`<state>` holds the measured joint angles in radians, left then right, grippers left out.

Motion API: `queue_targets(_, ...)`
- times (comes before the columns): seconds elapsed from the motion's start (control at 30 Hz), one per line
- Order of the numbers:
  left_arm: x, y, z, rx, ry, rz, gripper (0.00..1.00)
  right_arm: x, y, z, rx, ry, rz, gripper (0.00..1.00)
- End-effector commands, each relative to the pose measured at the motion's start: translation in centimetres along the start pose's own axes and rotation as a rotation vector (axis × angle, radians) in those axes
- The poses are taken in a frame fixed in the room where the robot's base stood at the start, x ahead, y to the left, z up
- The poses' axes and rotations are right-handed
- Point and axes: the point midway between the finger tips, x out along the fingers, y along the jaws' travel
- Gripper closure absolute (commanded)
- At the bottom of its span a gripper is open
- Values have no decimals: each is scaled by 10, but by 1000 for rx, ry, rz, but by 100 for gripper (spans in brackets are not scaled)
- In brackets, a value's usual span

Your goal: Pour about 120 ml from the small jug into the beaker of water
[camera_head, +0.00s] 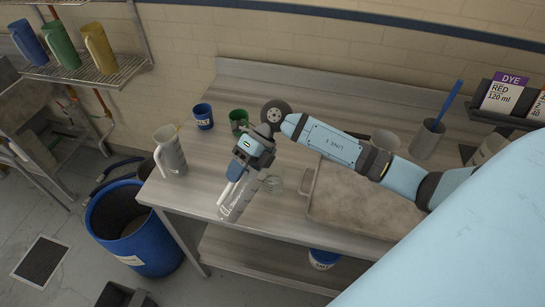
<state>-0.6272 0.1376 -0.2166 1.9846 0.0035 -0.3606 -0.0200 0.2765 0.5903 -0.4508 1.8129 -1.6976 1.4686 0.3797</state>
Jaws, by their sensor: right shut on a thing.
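My right gripper (232,184) points down over the left part of the steel bench. Its fingers are shut on a clear graduated vessel (239,201), which leans with its lower end toward the bench's front edge. This looks like the small jug, but the fingers hide part of it and its liquid level is unclear. A taller grey jug with markings (170,153) stands upright near the bench's left end, apart from the gripper. I cannot tell which vessel is the beaker of water. My left gripper is not in view.
A blue SALT cup (203,117) and a green cup (238,116) stand behind the gripper. A shallow tray (350,207) lies right of it, beneath my arm. A blue bin (156,243) stands on the floor.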

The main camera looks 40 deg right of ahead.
Motion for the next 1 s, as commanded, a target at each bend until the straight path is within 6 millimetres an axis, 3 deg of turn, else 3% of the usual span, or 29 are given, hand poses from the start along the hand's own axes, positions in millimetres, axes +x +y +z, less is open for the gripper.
queue_targets(1.0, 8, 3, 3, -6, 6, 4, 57, -19, 3, 0, -2, -3, 196, 87)
